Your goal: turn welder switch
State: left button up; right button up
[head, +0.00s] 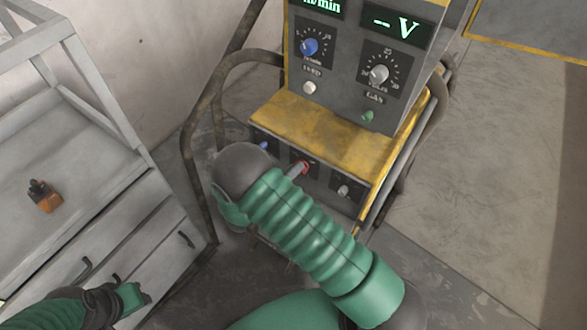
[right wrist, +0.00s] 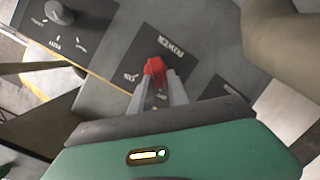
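The welder (head: 345,125) is a grey and yellow cabinet with lit displays, dials and a lower panel of switches. Its red power switch (right wrist: 155,66) sits on a dark plate marked POWER in the right wrist view. It also shows as a small red spot in the head view (head: 304,166), partly hidden by my right gripper. My right gripper (right wrist: 160,88) has its two grey fingers close on either side of the red switch and appears shut on it. My left gripper (head: 127,298) is at the lower left, away from the welder; its fingers are not clear.
A grey drawer cabinet (head: 110,205) stands at the left, with a small orange and black object (head: 44,196) on it. Dark tube rails flank the welder. A blue knob (head: 264,146) and a grey knob (head: 343,190) sit beside the red switch. Floor at right is clear.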

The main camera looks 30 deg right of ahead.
jog(key=shift+d, duration=0.1)
jog(key=shift+c, duration=1.1)
jog(key=shift+s+d, duration=0.1)
jog(key=shift+d, duration=0.1)
grip_shut()
pick_arm(q)
jog(key=shift+s+d+r, duration=0.15)
jog(key=shift+d, duration=0.15)
pick_arm(e)
jog(key=shift+a, duration=0.1)
